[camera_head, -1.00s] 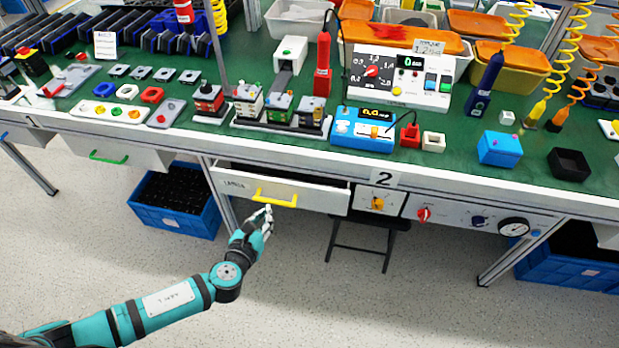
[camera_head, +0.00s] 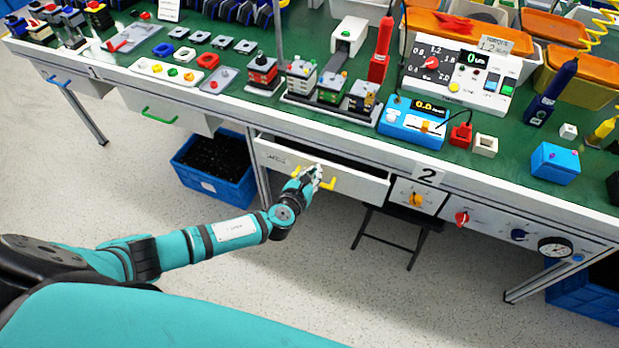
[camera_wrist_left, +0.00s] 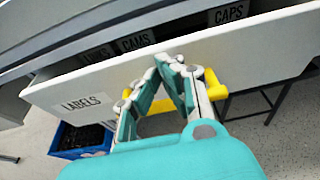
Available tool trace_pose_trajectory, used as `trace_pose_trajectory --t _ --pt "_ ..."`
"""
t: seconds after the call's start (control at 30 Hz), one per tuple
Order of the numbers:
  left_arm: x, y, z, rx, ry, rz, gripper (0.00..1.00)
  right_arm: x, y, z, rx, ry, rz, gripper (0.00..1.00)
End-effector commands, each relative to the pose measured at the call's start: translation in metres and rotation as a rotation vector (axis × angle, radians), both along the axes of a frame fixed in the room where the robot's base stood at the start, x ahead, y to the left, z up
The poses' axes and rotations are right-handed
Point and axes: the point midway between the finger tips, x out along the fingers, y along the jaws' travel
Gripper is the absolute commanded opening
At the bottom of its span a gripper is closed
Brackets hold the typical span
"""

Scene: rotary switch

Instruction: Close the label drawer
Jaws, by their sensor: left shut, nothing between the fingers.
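The label drawer (camera_head: 354,182) is a white drawer with a yellow bar handle (camera_head: 328,184), under the front edge of the workbench. It stands partly open, with a dark gap behind its front panel. In the left wrist view its front (camera_wrist_left: 255,54) reads "LABELS", and tags "CAMS" and "CAPS" show inside. My left gripper (camera_head: 318,172) is shut and empty, at the drawer front by the handle. In the left wrist view the fingertips (camera_wrist_left: 168,62) lie in front of the panel and cover the middle of the yellow handle (camera_wrist_left: 216,86). Whether they touch it is unclear. My right gripper is not in view.
Right of the drawer is a panel with a yellow rotary switch (camera_head: 416,199), a red knob (camera_head: 462,218) and a gauge (camera_head: 556,247). A green-handled drawer (camera_head: 160,115) is at left. A blue crate (camera_head: 207,184) and a dark stool (camera_head: 400,222) stand below.

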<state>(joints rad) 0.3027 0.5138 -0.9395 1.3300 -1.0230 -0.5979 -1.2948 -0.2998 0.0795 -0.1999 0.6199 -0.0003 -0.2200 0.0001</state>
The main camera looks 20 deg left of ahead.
Motion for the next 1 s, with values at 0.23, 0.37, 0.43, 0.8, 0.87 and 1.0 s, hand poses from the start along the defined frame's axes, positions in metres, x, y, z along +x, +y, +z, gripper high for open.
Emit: trace_pose_trajectory --t 0.23,0.37,0.43,0.8,0.87,1.0 --pt "0.000 0.000 0.000 0.000 0.000 -0.001 0.00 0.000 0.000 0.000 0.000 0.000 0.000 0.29" --pt "0.012 -0.001 -0.001 -0.001 -0.003 0.000 0.00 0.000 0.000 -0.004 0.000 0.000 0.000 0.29" --pt "0.026 -0.002 -0.001 -0.001 -0.004 0.001 0.00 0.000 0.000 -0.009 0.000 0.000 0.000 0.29" --pt "0.050 -0.001 0.002 0.000 -0.003 0.002 0.00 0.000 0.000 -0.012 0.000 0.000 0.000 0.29" --pt "0.051 0.000 0.002 0.000 -0.004 0.003 0.00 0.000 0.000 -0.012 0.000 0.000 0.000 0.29" --pt "0.051 0.001 0.003 0.000 -0.005 0.005 0.00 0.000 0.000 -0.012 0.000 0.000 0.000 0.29"
